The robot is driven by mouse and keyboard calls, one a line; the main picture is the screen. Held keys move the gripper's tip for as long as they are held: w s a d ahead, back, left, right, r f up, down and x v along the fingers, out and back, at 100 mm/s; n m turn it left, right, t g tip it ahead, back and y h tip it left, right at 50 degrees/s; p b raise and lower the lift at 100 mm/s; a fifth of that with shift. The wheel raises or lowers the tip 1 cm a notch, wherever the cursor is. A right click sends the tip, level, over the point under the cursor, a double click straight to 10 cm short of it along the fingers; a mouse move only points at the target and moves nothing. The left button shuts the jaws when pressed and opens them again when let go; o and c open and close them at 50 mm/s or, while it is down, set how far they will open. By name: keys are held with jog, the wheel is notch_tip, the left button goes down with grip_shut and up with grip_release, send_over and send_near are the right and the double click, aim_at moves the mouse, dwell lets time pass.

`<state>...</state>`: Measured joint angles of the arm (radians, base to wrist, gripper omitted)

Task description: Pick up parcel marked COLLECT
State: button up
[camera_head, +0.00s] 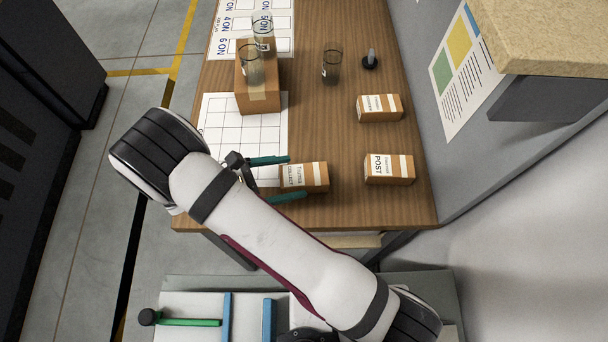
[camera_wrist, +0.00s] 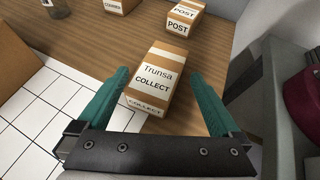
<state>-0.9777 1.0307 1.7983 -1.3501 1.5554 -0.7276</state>
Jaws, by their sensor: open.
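The parcel marked COLLECT (camera_head: 311,177) is a small brown box with white labels, lying near the front edge of the table. In the wrist view its top label on the parcel (camera_wrist: 157,78) reads "Trunsa COLLECT". My gripper (camera_head: 281,179) is open, with one green finger on each side of the parcel's near end. In the wrist view my gripper (camera_wrist: 160,103) spans the parcel, with gaps visible beside it. I cannot tell how far the fingertips are above the table.
A parcel marked POST (camera_head: 389,169) lies to the right, and another parcel (camera_head: 379,108) lies behind. A larger box (camera_head: 258,92) carries glasses (camera_head: 263,38); another glass (camera_head: 332,67) stands on the wooden table (camera_head: 335,137). A gridded white sheet (camera_head: 222,118) lies at left.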

aim_at(304, 179)
jog(key=shift+x, duration=1.15)
jog(key=c, duration=1.4)
